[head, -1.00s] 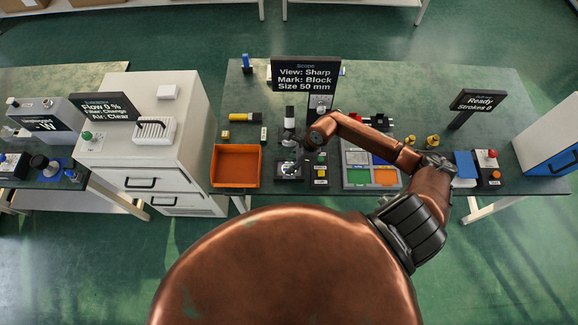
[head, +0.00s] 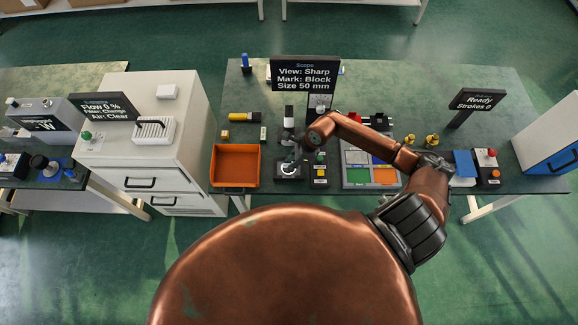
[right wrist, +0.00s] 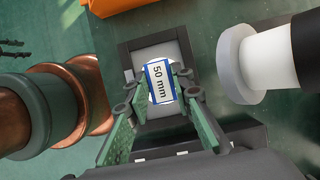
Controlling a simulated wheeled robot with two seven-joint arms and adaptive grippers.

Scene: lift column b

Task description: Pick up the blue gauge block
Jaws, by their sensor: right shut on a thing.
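The blue gauge block (right wrist: 160,82), with a white face marked "50 mm", is between the green-padded fingers of my right gripper (right wrist: 158,96) in the right wrist view. The fingers are shut on its sides. Behind it is the dark-framed stage of the scope; I cannot tell how large any gap is. In the head view my right gripper (head: 298,150) is small and dark beside the scope (head: 289,140), above its stage (head: 289,171). The block is too small to make out there. My left gripper is not in view.
An orange bin (head: 236,187) stands left of the scope. A box with a yellow button (head: 320,174) and a compartment tray (head: 346,184) stand to the right. The scope's white cylinder (right wrist: 240,65) is close beside the fingers. The scope's sign (head: 304,72) reads "Size 50 mm".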

